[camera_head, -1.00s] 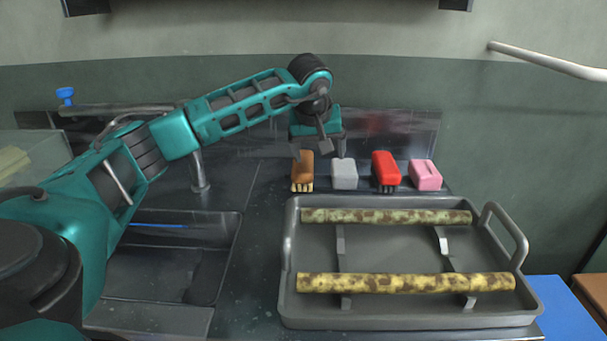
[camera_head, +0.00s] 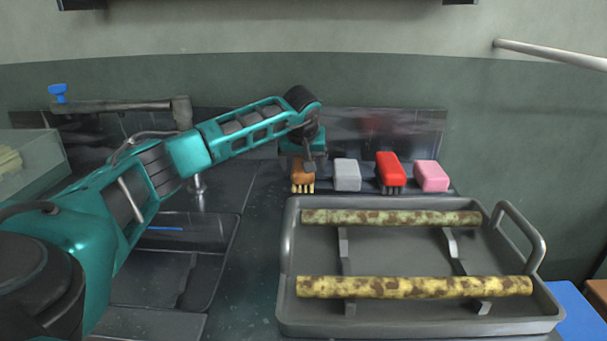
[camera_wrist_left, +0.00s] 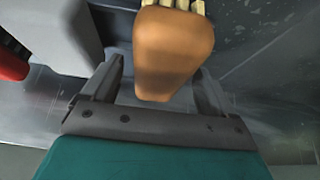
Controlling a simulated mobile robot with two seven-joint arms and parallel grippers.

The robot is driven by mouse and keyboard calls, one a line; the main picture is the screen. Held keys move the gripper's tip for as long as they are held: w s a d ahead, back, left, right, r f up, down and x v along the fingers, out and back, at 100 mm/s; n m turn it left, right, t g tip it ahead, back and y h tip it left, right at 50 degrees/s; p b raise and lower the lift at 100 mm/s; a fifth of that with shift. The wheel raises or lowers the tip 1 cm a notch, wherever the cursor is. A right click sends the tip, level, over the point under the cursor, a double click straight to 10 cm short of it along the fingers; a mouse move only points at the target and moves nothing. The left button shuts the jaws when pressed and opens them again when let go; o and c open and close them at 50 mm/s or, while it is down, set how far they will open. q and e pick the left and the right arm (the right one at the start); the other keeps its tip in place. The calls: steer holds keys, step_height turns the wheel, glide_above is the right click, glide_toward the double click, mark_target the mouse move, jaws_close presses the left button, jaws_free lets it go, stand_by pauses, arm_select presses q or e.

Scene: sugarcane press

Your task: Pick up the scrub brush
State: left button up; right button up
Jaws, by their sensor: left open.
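A brown scrub brush (camera_head: 301,178) with pale bristles stands at the left end of a row at the back of the counter. A red brush (camera_head: 389,168) with dark bristles stands further right in the row. My left gripper (camera_head: 308,166) is open at the brown brush and partly covers its top in the head view. In the left wrist view, the brown brush (camera_wrist_left: 174,48) reaches into the space between the two open fingers (camera_wrist_left: 158,78). The fingers do not appear closed on it. My right gripper is not in view.
A grey block (camera_head: 347,175) and a pink block (camera_head: 431,176) share the row. In front is a grey tray (camera_head: 400,322) holding two mottled cane stalks (camera_head: 415,287). A sink (camera_head: 150,260) lies to the left. The wall is close behind.

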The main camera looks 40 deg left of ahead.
mark_target(304, 159)
arm_select(q)
steer(key=shift+x, duration=1.15)
steer(key=shift+f, duration=0.25)
steer(key=c, duration=1.2)
steer(key=shift+o, duration=0.2)
steer(key=shift+r+b, duration=0.25)
steer(key=shift+b, duration=0.05)
step_height(304, 159, up, 20)
steer(key=p, duration=0.5)
